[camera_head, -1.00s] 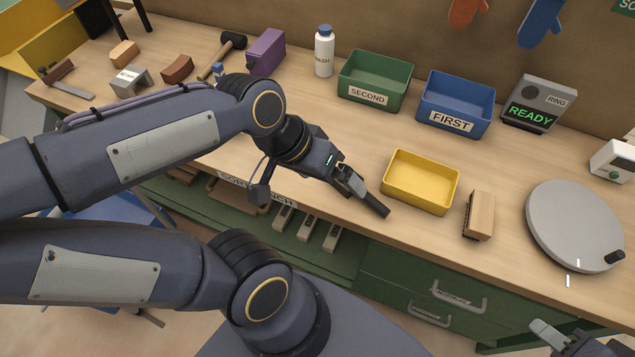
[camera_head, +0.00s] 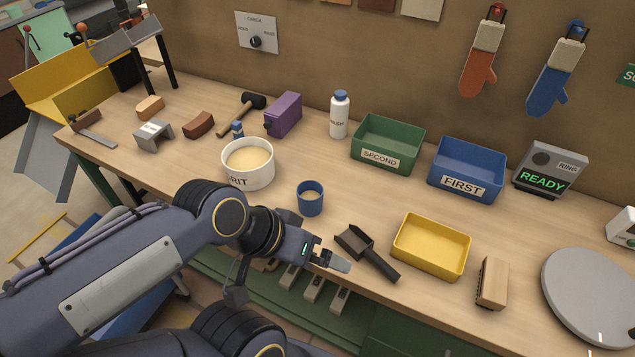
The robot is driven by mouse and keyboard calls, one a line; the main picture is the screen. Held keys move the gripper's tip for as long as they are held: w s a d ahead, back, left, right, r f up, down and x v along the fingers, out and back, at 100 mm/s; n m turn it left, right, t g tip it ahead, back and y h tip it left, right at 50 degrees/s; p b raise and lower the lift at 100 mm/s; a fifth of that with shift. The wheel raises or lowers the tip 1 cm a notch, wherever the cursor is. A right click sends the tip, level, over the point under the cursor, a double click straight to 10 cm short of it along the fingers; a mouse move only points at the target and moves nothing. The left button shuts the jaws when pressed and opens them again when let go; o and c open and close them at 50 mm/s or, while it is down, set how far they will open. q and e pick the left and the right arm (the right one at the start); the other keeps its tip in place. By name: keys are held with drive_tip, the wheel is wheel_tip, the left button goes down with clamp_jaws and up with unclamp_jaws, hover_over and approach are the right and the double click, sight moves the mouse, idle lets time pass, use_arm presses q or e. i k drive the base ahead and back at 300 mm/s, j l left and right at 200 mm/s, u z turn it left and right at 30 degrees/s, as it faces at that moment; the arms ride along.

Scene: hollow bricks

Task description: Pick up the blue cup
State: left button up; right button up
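The blue cup (camera_head: 311,199) stands upright on the bench, with pale contents showing inside. My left gripper (camera_head: 336,261) is in front of the cup, slightly to its right and apart from it. Its fingers overlap in this view, so I cannot see whether there is a gap between them. No object shows in it. My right gripper is out of view.
A white tub labelled GRIT (camera_head: 248,165) stands left of the cup. A dark scoop (camera_head: 366,251) lies right of my gripper, near the yellow tray (camera_head: 431,247). Green (camera_head: 388,146) and blue (camera_head: 466,170) bins stand behind. Bare bench lies behind the cup.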

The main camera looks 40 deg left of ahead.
sight(310, 193)
drive_tip(key=k+u, duration=0.1)
drive_tip(key=u, duration=1.2)
drive_tip(key=l, duration=0.05)
